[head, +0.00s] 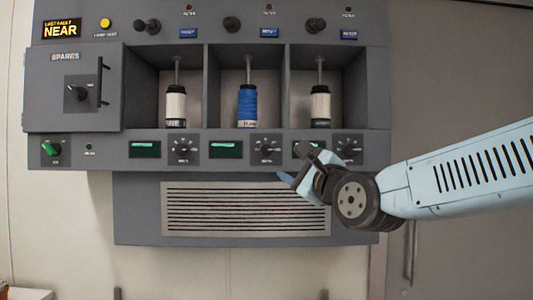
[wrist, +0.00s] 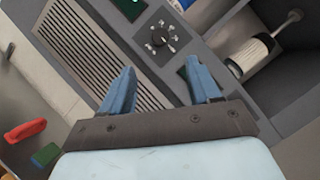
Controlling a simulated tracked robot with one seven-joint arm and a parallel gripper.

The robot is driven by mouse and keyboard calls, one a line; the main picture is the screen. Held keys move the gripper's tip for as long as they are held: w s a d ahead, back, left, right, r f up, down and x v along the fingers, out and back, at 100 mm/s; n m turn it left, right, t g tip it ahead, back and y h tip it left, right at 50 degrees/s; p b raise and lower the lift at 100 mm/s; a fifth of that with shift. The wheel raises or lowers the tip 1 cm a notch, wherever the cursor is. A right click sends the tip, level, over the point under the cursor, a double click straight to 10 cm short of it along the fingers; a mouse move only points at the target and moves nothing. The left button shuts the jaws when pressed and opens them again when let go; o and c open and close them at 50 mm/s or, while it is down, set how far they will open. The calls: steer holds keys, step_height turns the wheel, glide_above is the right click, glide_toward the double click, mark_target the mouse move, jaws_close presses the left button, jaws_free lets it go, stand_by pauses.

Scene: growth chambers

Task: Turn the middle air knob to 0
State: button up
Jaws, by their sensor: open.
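The middle air knob (head: 267,148) is a dark knob on a square dial plate in the lower panel strip, between two green displays. It also shows in the wrist view (wrist: 160,38), just beyond my fingertips, with a pale pointer toward the lower right. I cannot read its numbers. My gripper (head: 299,167) is in front of the panel, below and right of this knob. In the wrist view my gripper (wrist: 160,72) has its two blue fingers wide apart with nothing between them. It is apart from the knob.
The left knob (head: 183,148) and right knob (head: 349,148) flank it. My gripper partly covers the right display (head: 309,150). Above, a blue canister (head: 247,108) and white canisters stand in open bays. Below is a slatted vent (head: 245,209). A green switch (head: 51,149) is far left.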

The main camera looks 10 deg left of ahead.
mark_target(267, 150)
steer(key=x, duration=1.2)
steer(key=shift+w+a, duration=0.15)
steer(key=shift+w, duration=0.15)
steer(key=shift+c, duration=0.2)
